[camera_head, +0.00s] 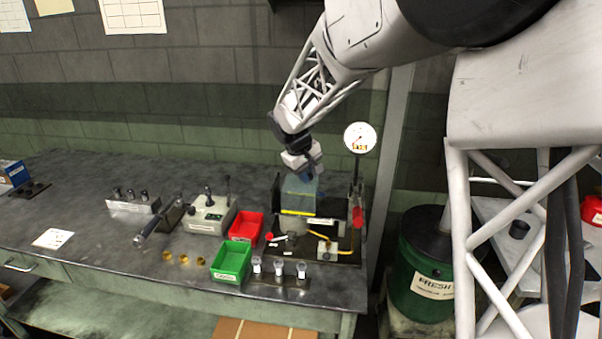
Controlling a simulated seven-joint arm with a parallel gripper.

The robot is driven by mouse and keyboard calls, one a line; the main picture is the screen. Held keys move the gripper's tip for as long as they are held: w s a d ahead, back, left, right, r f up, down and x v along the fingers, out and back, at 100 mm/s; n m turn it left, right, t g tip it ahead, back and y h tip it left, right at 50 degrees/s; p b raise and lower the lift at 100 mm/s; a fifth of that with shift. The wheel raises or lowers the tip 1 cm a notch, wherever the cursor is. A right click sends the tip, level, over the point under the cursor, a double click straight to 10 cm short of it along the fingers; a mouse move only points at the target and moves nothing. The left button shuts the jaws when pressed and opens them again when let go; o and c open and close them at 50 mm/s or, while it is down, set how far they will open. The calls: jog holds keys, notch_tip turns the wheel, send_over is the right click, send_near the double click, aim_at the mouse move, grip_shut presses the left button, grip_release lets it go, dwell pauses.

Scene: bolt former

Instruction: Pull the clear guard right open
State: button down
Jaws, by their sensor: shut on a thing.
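The clear guard (299,194) is a see-through, bluish panel with a yellow strip along its lower edge. It stands upright on the bolt former (330,243), a dark machine at the right end of the bench. My gripper (303,172) is at the top of the guard and is shut on it. The fingertips are small in this view, and the exact grip spot is hard to make out. The guard partly covers the machine's inside.
A round gauge (360,138) stands on a post just right of my gripper. A red bin (246,228) and a green bin (231,262) sit left of the machine. A grey control box (211,215) with levers is farther left. The bench's left part is mostly clear.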

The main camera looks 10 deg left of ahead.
jog(key=d, duration=0.9)
jog(key=c, duration=0.9)
grip_release()
jog(key=shift+r, duration=0.1)
jog(key=v, duration=0.7)
jog(key=shift+r, duration=0.35)
jog(key=shift+s, duration=0.1)
